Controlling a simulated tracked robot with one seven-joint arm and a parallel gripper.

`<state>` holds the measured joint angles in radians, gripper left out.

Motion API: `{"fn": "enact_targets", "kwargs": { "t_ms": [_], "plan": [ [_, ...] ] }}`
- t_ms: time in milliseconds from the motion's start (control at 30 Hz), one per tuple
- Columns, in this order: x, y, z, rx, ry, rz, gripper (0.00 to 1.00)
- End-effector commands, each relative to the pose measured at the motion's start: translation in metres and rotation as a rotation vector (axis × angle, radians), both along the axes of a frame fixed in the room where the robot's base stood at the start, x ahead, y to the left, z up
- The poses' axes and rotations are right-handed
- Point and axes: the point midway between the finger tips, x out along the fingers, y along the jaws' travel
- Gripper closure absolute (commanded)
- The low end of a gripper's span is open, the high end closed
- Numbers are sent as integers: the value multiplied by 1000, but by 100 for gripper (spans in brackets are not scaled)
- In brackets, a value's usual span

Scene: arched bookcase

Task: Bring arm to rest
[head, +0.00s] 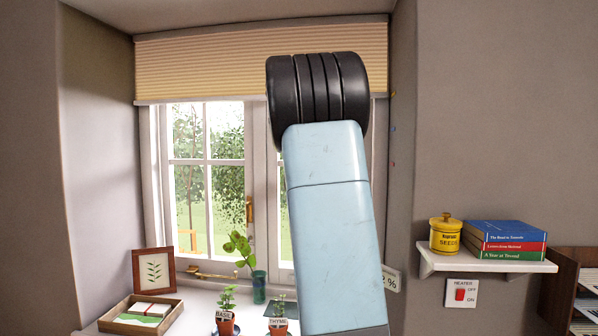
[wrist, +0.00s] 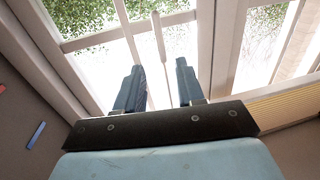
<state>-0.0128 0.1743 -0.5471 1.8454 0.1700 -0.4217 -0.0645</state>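My arm rises in front of the window in the head view, with a light blue link and a black ribbed joint at its top. My gripper is hidden in the head view.
A sill below holds a basil pot (head: 225,322), a thyme pot (head: 278,326), a glass with a cutting (head: 259,288), a framed leaf picture (head: 154,272) and a wooden tray (head: 112,322). At right, a white shelf (head: 490,264) holds a yellow seeds tin (head: 445,236) and books (head: 505,240), above a heater switch (head: 460,294).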

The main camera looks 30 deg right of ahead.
Motion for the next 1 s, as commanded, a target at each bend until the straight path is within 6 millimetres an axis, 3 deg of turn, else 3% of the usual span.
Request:
{"fn": "enact_targets", "kwargs": {
  "t_ms": [400, 567, 767, 1000],
  "plan": [
    [0, 0, 0, 2, 1, 1, 62],
    [-10, 15, -3, 45, 30, 28, 62],
    [-45, 70, -17, 172, 141, 123, 62],
    [-104, 151, -39, 294, 310, 260, 62]
  ]
}}
